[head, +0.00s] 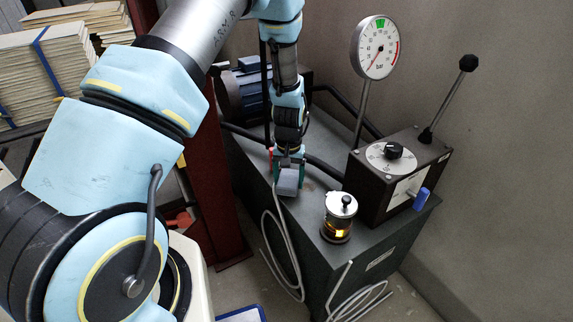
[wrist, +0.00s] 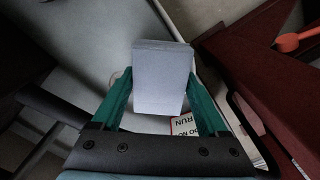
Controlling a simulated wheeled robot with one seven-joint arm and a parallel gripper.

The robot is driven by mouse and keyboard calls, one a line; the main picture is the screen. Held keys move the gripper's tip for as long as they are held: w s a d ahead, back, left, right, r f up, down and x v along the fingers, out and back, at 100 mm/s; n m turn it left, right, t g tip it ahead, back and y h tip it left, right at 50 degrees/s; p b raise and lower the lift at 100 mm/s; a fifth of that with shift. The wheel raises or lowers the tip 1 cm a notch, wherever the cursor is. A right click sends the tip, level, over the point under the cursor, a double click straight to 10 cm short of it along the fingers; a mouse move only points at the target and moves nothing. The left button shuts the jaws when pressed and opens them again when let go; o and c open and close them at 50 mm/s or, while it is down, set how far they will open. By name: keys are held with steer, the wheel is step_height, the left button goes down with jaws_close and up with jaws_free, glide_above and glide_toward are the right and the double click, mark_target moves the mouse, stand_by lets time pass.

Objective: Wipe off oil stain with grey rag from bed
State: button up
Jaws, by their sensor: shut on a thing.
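The grey rag (head: 289,181) looks like a folded, block-shaped pad. My gripper (head: 288,160) is shut on it, over the left part of the dark grey cabinet top (head: 312,198). In the wrist view the rag (wrist: 160,75) sits between the two green fingers of my gripper (wrist: 160,88). I cannot tell whether the rag touches the top or hangs just above it. No oil stain can be made out in either view. I cannot tell for certain which surface is the bed.
A glass oil cup (head: 338,217) and a black control box (head: 398,175) with a lever stand right of my gripper. A round gauge (head: 376,48) and motor (head: 245,95) are behind. A red-brown column (head: 205,170) is left. A "DO NOT RUN" tag (wrist: 184,125) shows below the rag.

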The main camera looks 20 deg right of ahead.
mark_target(288, 179)
steer(key=shift+a+r+p, duration=0.1)
steer(key=shift+r+p, duration=1.6)
steer(key=shift+r, duration=0.95)
